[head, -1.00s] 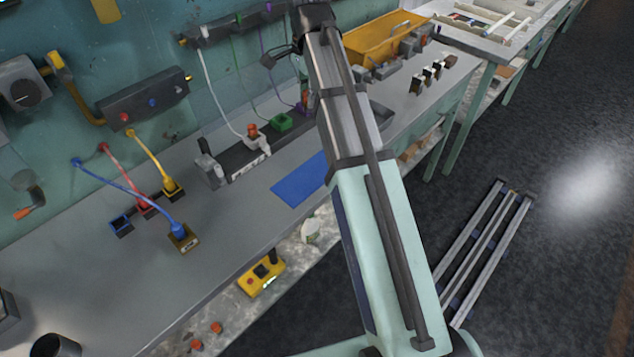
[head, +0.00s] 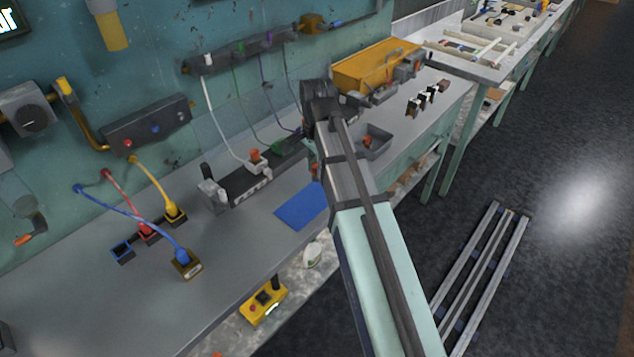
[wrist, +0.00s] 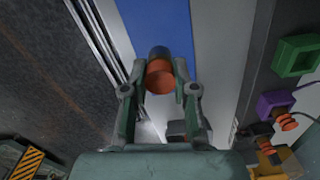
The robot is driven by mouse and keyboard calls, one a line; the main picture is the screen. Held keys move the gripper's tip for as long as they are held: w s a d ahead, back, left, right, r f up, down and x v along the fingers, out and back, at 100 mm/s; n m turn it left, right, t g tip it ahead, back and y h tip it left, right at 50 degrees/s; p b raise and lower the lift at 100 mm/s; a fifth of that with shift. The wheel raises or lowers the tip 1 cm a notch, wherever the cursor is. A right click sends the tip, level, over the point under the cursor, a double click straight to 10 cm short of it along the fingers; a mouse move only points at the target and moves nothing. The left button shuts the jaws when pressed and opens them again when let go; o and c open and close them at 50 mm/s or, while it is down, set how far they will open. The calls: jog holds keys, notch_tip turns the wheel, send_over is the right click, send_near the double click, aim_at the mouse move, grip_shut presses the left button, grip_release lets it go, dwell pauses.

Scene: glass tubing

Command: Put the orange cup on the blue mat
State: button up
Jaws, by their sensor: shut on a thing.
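The blue mat (head: 301,206) lies flat on the grey bench, its right part hidden by my arm. In the wrist view the mat (wrist: 158,22) runs up from behind the cup to the top edge. My gripper (wrist: 158,68) is shut on the orange cup (wrist: 160,78), with one finger on each side; a dark band shows at the cup's far end. The cup overlaps the mat in this view; its height above the bench cannot be told. In the head view my arm hides most of the gripper, and a small orange patch shows at the arm's left edge.
A grey block with a white cable (head: 240,180) stands behind the mat. Blue, red and yellow plugs (head: 172,212) sit at left. A grey tray (head: 376,143) and an orange bin (head: 375,65) are at right. The bench's front edge runs close to the mat.

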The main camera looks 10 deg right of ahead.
jog(key=shift+f+p, duration=0.35)
jog(key=shift+f, duration=2.95)
jog(key=shift+f, duration=0.15)
jog(key=o, duration=0.9)
jog(key=shift+o, duration=0.2)
notch_tip(320, 180, up, 12)
jog(key=shift+r+b, duration=0.2)
jog(key=shift+b, duration=0.8)
